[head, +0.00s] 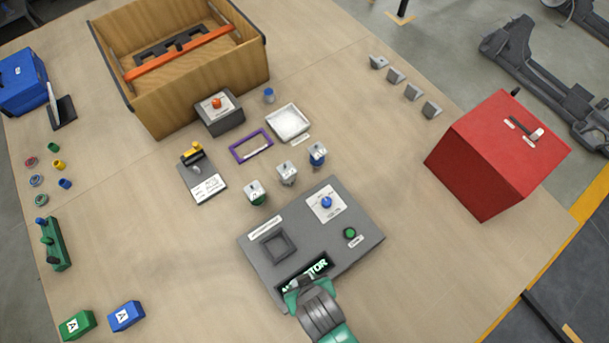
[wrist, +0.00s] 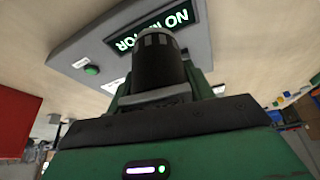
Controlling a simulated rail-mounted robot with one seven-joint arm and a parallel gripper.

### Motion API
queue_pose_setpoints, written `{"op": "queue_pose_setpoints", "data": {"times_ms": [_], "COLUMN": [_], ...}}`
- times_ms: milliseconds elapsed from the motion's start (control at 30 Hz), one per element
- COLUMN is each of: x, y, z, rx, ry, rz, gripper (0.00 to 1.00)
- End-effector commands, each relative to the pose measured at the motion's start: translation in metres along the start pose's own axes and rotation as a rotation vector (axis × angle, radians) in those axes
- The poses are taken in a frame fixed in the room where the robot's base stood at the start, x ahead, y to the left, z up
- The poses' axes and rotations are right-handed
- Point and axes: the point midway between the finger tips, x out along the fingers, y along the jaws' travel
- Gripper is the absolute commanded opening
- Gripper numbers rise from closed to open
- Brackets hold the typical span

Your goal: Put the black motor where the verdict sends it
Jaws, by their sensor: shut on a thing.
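My gripper (head: 304,287) is at the front edge of the grey test box. It is shut on the black motor (wrist: 158,66), a dark cylinder with a lighter end, seen in the wrist view. In the head view my gripper mostly hides the motor. The grey test box (head: 290,235) has an empty square recess (head: 278,246), a blue knob (head: 326,202) on a white plate and a green button (head: 350,233). Its display (head: 318,268) is lit green. In the wrist view the display (wrist: 175,20) appears to read "NO MOTOR", partly hidden by the motor.
Behind the test box stand several small labelled pieces (head: 287,172), a purple frame (head: 251,146) and a white tray (head: 288,124). A wooden crate (head: 200,92) is at the back. A red box (head: 490,160) stands at the right. Green (head: 77,325) and blue (head: 126,316) blocks sit front left.

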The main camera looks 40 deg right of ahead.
Motion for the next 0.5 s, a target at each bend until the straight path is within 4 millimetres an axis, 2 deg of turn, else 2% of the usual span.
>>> {"op": "queue_pose_setpoints", "data": {"times_ms": [33,500], "x": [-0.013,-0.065], "y": [0.0,0.0], "z": [-0.006,-0.028], "rx": [0.0,0.0], "ry": [0.003,0.002], "rz": [0.0,0.0], "gripper": [0.0,0.0]}}
